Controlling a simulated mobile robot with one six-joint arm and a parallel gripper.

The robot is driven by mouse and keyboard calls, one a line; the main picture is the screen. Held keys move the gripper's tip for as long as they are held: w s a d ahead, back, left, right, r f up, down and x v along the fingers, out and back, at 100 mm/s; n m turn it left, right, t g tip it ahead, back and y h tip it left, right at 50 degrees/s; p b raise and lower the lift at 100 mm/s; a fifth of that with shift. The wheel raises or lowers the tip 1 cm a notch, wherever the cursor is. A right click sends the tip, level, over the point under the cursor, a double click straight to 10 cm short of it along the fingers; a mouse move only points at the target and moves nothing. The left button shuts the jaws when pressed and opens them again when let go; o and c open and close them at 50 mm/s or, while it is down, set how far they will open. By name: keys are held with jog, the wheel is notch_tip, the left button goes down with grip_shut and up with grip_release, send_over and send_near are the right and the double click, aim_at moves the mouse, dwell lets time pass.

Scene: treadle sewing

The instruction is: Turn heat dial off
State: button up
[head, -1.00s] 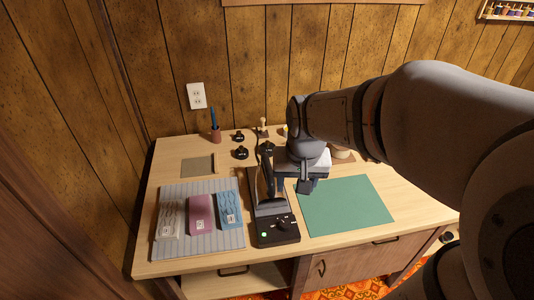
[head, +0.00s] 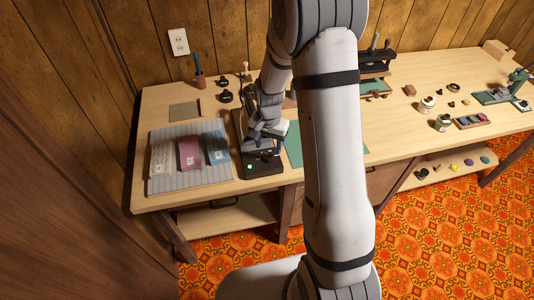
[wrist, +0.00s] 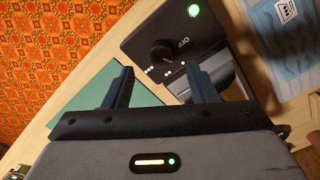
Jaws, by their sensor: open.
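The heat dial (wrist: 162,54) is a round black knob on the dark control end of a black device (head: 261,165). White dots and the label "OFF" are printed around it in the wrist view. A green light (wrist: 193,10) glows near the device's corner, and it also shows in the head view (head: 249,167). My gripper (wrist: 159,82) is open and empty, its two fingers spread on either side of the dial in the wrist view. The fingertips appear short of the dial; the height gap cannot be told. In the head view my arm partly hides the gripper.
A grey ribbed mat (head: 163,185) with several fabric packets lies left of the device. A green cutting mat (head: 293,148) lies to its right, partly behind my arm. Black knobs and a pen cup (head: 200,80) stand behind. Small jars sit farther right.

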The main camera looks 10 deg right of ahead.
aim_at(269, 156)
notch_tip(269, 156, down, 5)
jog(key=shift+r, duration=0.1)
dwell(0.3)
